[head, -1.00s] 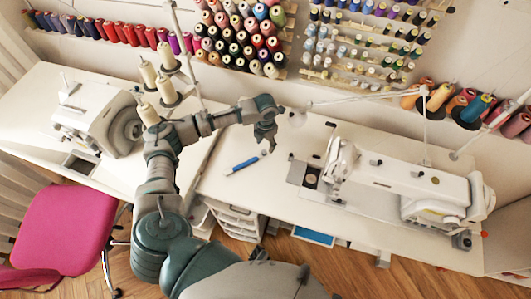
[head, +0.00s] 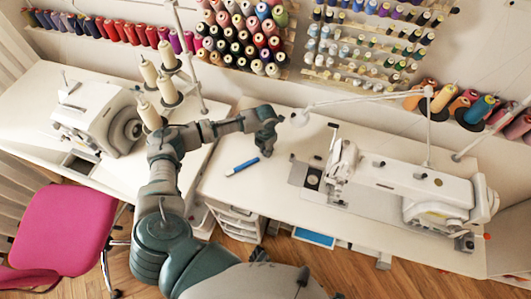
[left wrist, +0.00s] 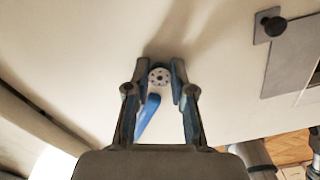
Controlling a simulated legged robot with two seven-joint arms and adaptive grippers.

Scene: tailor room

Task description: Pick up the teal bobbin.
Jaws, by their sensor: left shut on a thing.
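My left gripper (head: 266,150) is at the white table top, to the right of a blue pen-like tool. In the left wrist view, my left gripper (left wrist: 161,84) is shut on the bobbin (left wrist: 159,77). The bobbin's pale round end face, dotted with small holes, shows between the fingertips; its teal colour is hard to make out. In the head view the fingers hide the bobbin. My right gripper is not in view.
The blue pen-like tool (head: 242,166) lies close by and also shows in the left wrist view (left wrist: 148,112). A sewing machine (head: 420,185) stands to the right, another (head: 95,115) to the left. A lamp arm (head: 365,96) spans the back.

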